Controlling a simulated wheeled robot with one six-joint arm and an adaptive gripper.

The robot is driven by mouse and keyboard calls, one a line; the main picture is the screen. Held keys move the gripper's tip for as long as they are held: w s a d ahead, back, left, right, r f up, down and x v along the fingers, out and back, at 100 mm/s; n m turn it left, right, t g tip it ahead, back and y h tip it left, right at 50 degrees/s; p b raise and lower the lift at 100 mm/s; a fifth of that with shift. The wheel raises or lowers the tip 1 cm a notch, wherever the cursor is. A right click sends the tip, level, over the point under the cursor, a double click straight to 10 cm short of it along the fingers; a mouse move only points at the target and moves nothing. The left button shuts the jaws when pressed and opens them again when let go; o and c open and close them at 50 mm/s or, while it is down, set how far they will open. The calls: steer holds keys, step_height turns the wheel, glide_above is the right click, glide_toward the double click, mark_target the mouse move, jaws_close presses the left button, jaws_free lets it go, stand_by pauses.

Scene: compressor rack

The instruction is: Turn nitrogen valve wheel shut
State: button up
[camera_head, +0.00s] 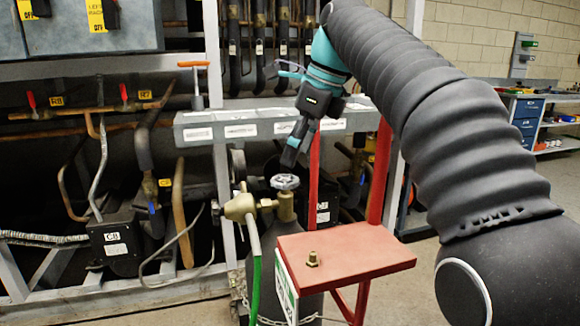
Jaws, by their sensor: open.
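The nitrogen valve wheel (285,182) is a small grey handwheel on top of a brass valve (286,207). The valve sits on a dark cylinder (262,246) in the middle of the view. A brass regulator fitting (240,207) joins it on the left. My gripper (291,157) points down just above the wheel, with a small gap between them. It is open and empty. How wide the fingers stand apart is hard to see from this side.
A red stand with a flat top (345,256) holding a brass fitting (312,259) is right of the cylinder. A grey labelled rail (240,128) runs behind my gripper. Pipes and a compressor (115,243) fill the left. A chain (270,321) crosses low on the cylinder.

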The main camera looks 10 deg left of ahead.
mark_target(286, 179)
steer(key=x, duration=0.5)
steer(key=shift+s, duration=0.1)
steer(key=n, duration=0.2)
steer(key=n+g, duration=0.1)
steer(key=shift+w+n, duration=0.25)
steer(key=shift+n, duration=0.15)
steer(key=n, duration=0.1)
steer(key=n+g, duration=0.1)
steer(key=n, duration=0.1)
steer(key=shift+a+n+g+h, duration=0.1)
steer(key=shift+n+g+h, duration=0.2)
steer(key=c, duration=0.9)
